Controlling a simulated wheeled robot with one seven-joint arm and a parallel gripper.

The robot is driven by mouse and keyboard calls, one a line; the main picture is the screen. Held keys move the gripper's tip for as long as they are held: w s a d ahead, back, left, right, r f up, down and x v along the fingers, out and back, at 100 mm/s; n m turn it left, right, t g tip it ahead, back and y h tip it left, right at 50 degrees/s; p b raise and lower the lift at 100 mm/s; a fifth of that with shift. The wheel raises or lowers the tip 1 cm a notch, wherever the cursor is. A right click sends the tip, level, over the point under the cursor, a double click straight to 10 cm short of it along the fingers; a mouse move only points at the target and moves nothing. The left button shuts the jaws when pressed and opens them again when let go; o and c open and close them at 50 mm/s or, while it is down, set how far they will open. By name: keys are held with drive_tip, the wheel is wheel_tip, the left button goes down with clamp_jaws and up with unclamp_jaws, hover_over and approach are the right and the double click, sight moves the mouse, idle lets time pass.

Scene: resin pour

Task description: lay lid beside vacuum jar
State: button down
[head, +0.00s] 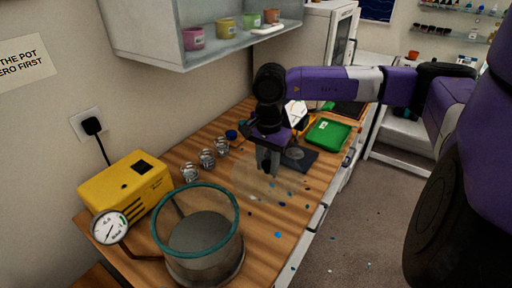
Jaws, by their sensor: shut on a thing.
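The vacuum jar (243,247) stands near the front of the wooden bench. It is a clear round pot with a teal rim, and its top is open. My gripper (268,172) points down over the middle of the bench, behind and right of the jar. It is shut on what looks like the lid (246,183), a faint clear sheet around and below the fingertips. The lid's edges are hard to make out. I cannot tell whether it touches the bench.
A yellow pump box (125,190) and a pressure gauge (110,228) stand left of the jar. Several small glass jars (207,158) line the wall side. A dark flat plate (299,158) and a green box (328,132) lie beyond my gripper. Blue specks dot the bench.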

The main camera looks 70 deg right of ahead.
drive_tip(key=shift+s+d+f, duration=0.2)
drive_tip(key=shift+s+f, duration=0.35)
drive_tip(key=shift+f, duration=0.15)
drive_tip(key=shift+f+b, duration=0.6)
drive_tip(key=shift+f, duration=0.6)
wheel_tip(320, 180, down, 4)
drive_tip(key=b, duration=0.4)
drive_tip(key=shift+f+b, duration=0.2)
drive_tip(key=shift+b, duration=0.1)
drive_tip(key=shift+f+b, duration=0.5)
drive_tip(key=shift+b, duration=0.1)
drive_tip(key=c, duration=1)
unclamp_jaws()
drive_tip(key=shift+r+p, duration=1.75)
drive_tip(key=shift+r, duration=2.3)
